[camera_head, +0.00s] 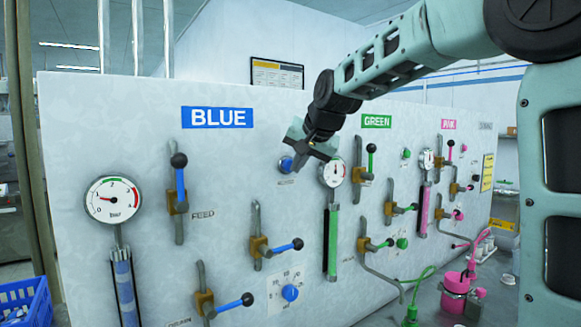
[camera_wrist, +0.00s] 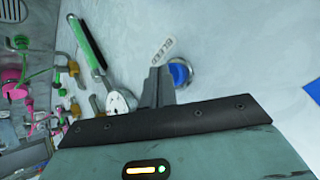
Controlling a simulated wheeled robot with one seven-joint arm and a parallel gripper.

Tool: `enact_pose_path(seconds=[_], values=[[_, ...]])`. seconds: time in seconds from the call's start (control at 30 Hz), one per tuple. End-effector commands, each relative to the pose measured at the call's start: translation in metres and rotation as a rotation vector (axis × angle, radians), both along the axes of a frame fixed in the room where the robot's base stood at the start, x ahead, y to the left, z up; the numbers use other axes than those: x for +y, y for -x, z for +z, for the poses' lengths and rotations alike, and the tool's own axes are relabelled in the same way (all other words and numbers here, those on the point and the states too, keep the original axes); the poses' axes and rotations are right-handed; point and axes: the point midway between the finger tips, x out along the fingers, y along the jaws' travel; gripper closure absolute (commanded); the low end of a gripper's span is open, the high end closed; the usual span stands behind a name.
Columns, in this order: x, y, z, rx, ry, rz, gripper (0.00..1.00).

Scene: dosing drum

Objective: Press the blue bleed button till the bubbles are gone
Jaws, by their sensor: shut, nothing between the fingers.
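The round blue bleed button (camera_head: 286,163) sits on the pale panel, right of the BLUE sign. It also shows in the wrist view (camera_wrist: 180,73), with a small label beside it. My gripper (camera_head: 300,162) is shut and empty, close to the button on its right side in the head view. In the wrist view the closed fingers (camera_wrist: 157,82) overlap the button's left edge; I cannot tell whether they touch it. The blue sight tube (camera_head: 125,287) under the left gauge (camera_head: 113,200) has paler patches in it, too small to tell clearly as bubbles.
Blue-handled valves (camera_head: 181,187) and a blue knob (camera_head: 290,292) stick out of the panel left of and below the button. A second gauge (camera_head: 333,172) with a green tube stands just right of my gripper. Green and pink valves follow farther right.

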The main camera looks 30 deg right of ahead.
Motion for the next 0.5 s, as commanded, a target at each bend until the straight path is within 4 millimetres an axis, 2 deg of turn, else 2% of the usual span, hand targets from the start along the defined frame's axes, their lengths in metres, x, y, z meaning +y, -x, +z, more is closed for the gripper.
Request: enact_pose_path(seconds=[0.5], values=[[0.0003,-0.0059,0.0006,0.0,0.0,0.0,1.0]])
